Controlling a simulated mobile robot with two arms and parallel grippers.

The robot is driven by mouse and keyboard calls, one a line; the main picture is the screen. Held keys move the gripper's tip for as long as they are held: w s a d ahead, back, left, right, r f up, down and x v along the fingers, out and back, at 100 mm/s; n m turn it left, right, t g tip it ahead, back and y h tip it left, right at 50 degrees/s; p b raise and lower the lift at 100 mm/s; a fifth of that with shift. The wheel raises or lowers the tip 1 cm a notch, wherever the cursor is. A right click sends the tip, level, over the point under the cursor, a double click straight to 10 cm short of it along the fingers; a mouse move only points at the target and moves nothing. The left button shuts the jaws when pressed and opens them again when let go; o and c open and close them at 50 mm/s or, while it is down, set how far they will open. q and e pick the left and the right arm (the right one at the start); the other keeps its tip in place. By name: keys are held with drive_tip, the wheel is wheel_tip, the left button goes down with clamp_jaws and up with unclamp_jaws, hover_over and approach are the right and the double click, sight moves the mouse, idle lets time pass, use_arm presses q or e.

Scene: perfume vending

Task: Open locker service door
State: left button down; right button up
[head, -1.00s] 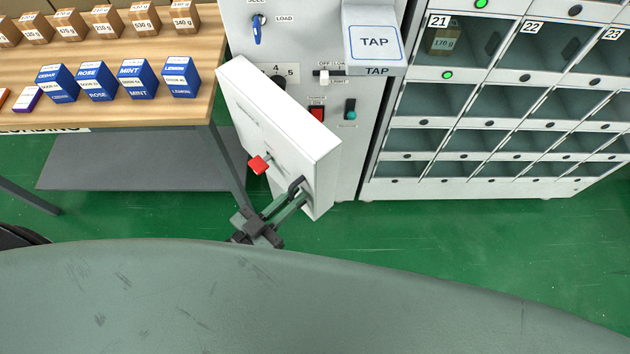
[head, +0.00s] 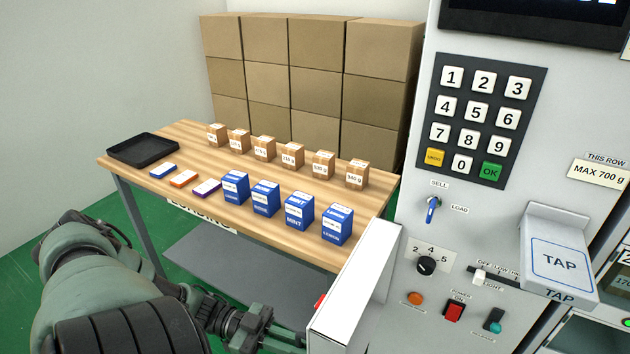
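The white door (head: 352,292) stands out from the front of the grey vending machine (head: 420,200), swung open toward me. I see its edge almost end-on at the lower middle of the head view. A bit of its red knob (head: 320,301) shows on its left face. The door's handle is hidden. My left gripper (head: 272,330) is at the bottom edge, just left of the door. Its fingertips are out of sight, so I cannot tell whether they grip the handle. My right gripper is not in view.
A wooden table (head: 180,140) with blue boxes, small cartons and a black tray (head: 143,149) stands left of the machine. Stacked cardboard boxes (head: 310,60) are behind it. A keypad (head: 482,120), switches and a TAP pad (head: 560,262) are on the machine.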

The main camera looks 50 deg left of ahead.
use_arm(q)
drive_tip(key=shift+a, duration=0.55)
drive_tip(key=c, duration=1.8)
unclamp_jaws()
drive_tip(key=shift+w, duration=0.1)
drive_tip(key=shift+o, duration=0.2)
drive_tip(key=b+v, duration=0.1)
drive_tip(key=v, duration=0.7)
drive_tip(key=shift+d, duration=0.1)
